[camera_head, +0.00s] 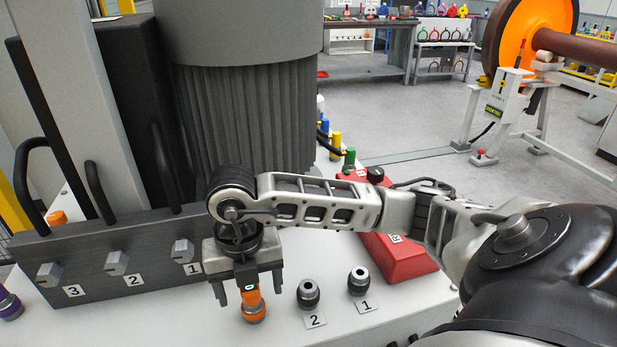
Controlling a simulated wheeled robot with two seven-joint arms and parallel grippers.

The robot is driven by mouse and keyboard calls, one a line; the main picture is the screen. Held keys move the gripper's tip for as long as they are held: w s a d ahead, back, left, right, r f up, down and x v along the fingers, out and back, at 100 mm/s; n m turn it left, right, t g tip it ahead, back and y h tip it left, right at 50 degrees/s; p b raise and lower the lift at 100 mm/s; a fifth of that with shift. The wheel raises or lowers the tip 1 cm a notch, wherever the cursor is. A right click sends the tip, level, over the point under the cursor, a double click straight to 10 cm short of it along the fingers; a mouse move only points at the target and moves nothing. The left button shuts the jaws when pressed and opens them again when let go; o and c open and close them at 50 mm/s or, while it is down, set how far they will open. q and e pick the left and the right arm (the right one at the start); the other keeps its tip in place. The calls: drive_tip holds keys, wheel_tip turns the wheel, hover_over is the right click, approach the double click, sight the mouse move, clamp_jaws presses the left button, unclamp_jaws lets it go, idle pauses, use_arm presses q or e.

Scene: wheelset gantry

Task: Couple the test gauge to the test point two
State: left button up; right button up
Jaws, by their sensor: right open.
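Test point two (307,293) is a dark, upright fitting with a light top on the white deck, beside the label "2" (315,321). Nothing is on it. A similar fitting, test point one (358,280), stands to its right by label "1". My right gripper (248,287) points down just left of test point two, its fingers open. Between and below the fingers is an orange piece (252,309) with a dark upper part and a small green light, perhaps the test gauge. Its top is hidden by the gripper, and I cannot tell what it stands on. My left gripper is out of view.
A grey manifold with valve knobs labelled 3, 2 and 1 (125,262) and black hoses stands behind on the left. A ribbed grey motor (245,120) rises behind my gripper. A red box (402,262) is behind my right forearm. A purple fitting (9,304) is at the left edge.

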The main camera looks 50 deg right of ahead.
idle(0.7)
clamp_jaws()
drive_tip(key=shift+r, duration=0.15)
drive_tip(key=shift+r+p, duration=2.15)
drive_tip(key=shift+r, duration=0.75)
